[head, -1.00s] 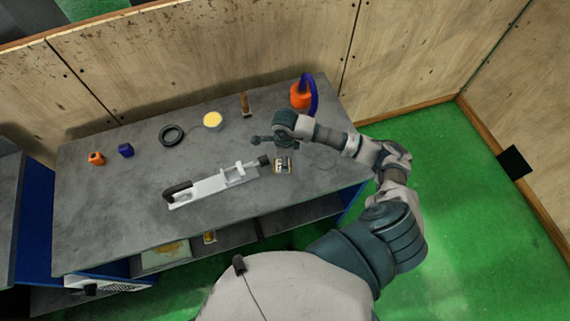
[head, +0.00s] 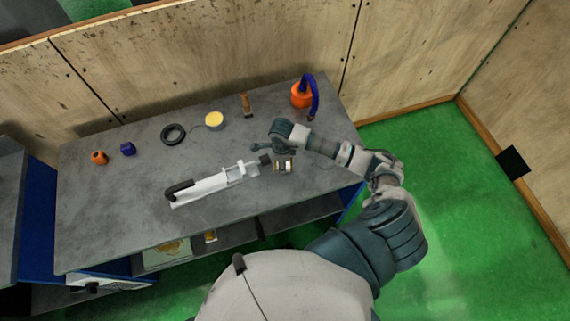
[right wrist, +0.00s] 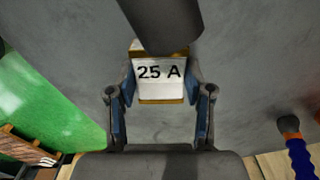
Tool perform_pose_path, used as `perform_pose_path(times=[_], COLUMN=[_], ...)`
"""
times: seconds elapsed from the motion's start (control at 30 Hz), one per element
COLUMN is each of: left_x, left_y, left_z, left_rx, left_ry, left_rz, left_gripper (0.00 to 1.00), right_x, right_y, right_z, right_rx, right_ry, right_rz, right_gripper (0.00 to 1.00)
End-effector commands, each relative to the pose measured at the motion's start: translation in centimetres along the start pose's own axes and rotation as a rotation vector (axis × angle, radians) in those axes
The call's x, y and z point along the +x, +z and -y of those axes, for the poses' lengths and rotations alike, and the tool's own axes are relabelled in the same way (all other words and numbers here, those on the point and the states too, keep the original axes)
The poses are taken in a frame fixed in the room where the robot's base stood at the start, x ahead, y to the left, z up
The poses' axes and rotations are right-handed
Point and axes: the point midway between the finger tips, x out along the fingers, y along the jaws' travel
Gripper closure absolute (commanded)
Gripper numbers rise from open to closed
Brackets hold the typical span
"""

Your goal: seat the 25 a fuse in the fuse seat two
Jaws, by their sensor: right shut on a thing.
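The 25 A fuse (right wrist: 158,88) is a small block with a white label and orange-brown edges. In the right wrist view it sits between the two fingers of my right gripper (right wrist: 161,94), which is shut on it. A dark rounded shape covers the fuse's upper edge, and I cannot tell what it is. In the head view the small fuse (head: 284,166) shows below my right wrist, over or on the grey bench, just right of a black knob. The height of the fuse above the bench is unclear. I cannot make out fuse seat two. My left gripper is out of view.
A long white fixture (head: 212,184) with black ends lies left of the fuse on the bench (head: 110,215). Behind stand an orange can with a blue hose (head: 302,97), a brown-handled tool (head: 246,103), a yellow-topped tin (head: 214,119) and a black ring (head: 172,134). The bench's left front is clear.

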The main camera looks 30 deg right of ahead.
Motion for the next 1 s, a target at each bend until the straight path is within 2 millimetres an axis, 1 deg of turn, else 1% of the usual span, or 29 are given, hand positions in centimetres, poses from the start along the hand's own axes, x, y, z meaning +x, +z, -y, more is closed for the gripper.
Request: perform_pose_path(times=[0.23, 0.33, 0.47, 0.57, 0.6, 0.77, 0.9, 1.0], left_x=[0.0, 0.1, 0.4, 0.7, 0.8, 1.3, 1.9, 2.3], left_y=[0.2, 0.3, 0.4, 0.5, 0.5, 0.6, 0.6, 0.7], left_z=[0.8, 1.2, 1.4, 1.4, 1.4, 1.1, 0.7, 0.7], left_rx=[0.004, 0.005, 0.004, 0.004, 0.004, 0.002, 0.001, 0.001], left_ry=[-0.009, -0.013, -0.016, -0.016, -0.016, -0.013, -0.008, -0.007], left_rz=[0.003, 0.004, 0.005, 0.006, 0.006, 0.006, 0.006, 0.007], left_gripper=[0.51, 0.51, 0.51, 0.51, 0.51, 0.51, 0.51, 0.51], right_x=[-0.2, -0.7, -2.1, -3.8, -3.5, -3.8, -4.2, -4.4], right_y=[0.0, -0.1, -0.1, -0.2, -0.5, -1.5, -2.4, -3.1], right_z=[0.0, 0.1, 0.2, 0.2, -0.9, -4.7, -8.7, -11.2], right_rx=[-0.001, 0.0, -0.001, 0.0, -0.004, -0.005, -0.006, -0.005], right_ry=[-0.001, 0.0, -0.002, -0.003, 0.001, 0.001, 0.002, 0.002], right_rz=[0.002, 0.003, 0.004, 0.004, 0.002, 0.001, 0.002, 0.0], right_gripper=[0.93, 0.93, 0.93, 0.93, 0.93, 0.93, 0.93, 0.93])
